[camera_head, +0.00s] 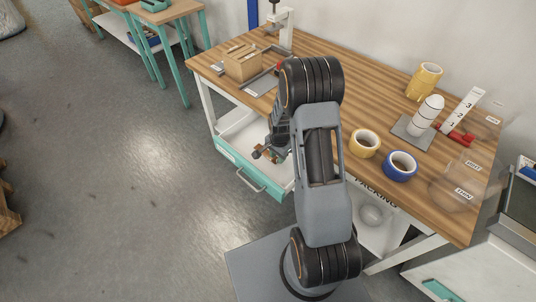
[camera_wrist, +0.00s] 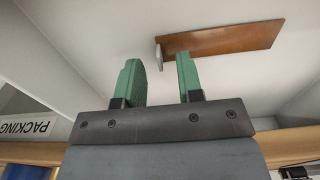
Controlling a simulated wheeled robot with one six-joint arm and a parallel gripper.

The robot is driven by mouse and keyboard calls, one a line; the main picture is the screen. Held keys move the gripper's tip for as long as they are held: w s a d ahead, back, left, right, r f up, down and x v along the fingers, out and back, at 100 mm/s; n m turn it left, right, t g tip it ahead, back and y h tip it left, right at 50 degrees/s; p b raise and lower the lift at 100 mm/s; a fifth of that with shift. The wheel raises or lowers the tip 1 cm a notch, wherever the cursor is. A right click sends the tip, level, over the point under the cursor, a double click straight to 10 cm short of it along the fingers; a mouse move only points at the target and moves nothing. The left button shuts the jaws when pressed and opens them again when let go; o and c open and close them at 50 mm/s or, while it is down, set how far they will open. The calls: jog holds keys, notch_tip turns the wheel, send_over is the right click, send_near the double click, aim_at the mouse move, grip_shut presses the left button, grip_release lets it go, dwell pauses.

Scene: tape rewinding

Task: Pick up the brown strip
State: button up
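The brown strip (camera_wrist: 222,42) is a long flat brown piece lying on the white floor of the open drawer (camera_head: 243,137). In the wrist view it lies beyond my fingertips, mostly to the right of them, with a small pale upright piece at its left end. My gripper (camera_wrist: 160,72) has two green fingers, spread apart with nothing between them. In the head view my gripper (camera_head: 268,152) hangs over the drawer; brownish bits show there, but I cannot tell the strip from the gripper.
The drawer has a teal front (camera_head: 248,177) and white side walls. The wooden table (camera_head: 345,85) carries a cardboard box (camera_head: 243,64), yellow tape rolls (camera_head: 365,143), a blue tape roll (camera_head: 400,166) and a white bottle (camera_head: 428,114). Open floor lies left of the drawer.

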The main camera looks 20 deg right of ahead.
jog(key=shift+f, duration=0.65)
grip_shut()
